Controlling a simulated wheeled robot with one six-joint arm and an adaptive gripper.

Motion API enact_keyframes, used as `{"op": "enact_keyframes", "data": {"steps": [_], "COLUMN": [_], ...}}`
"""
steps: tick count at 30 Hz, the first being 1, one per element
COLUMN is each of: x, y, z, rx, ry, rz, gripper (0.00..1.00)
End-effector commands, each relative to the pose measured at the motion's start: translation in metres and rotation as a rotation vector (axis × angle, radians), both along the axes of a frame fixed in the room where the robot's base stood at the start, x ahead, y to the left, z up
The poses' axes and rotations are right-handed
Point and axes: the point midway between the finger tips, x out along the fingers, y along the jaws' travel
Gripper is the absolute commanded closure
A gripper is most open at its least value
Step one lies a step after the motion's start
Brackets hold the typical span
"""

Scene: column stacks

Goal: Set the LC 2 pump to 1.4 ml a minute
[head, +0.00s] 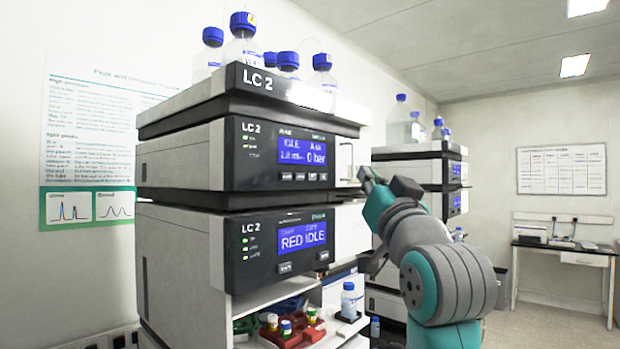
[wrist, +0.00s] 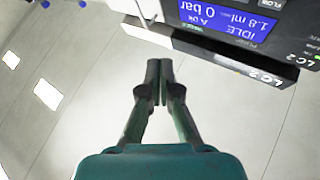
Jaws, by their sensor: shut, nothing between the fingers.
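The LC 2 stack stands in the middle of the head view. Its upper module, the pump (head: 270,153), has a blue display (head: 303,151) reading IDLE, 1.8 ml and 0 bar, with a row of small buttons (head: 303,177) under it. In the wrist view the pump display (wrist: 232,18) appears upside down and reads IDLE, 1.8 ml, 0 bar. My gripper (wrist: 160,65) is shut and empty, in front of the ceiling and apart from the pump. In the head view my gripper (head: 366,177) is to the right of the pump front, at about the height of its buttons.
The lower LC 2 module (head: 280,247) reads RED IDLE. Bottles with blue caps (head: 243,45) stand in the tray on top. A second stack (head: 420,165) stands behind my arm.

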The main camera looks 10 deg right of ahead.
Motion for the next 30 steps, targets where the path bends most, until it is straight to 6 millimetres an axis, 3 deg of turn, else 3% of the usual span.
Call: {"op": "enact_keyframes", "data": {"steps": [11, 30], "x": [0.006, 0.064], "y": [0.005, 0.047], "z": [0.0, -0.001], "rx": [0.0, 0.0], "ry": [0.001, 0.001], "rz": [0.002, 0.002], "gripper": [1.0, 1.0]}}
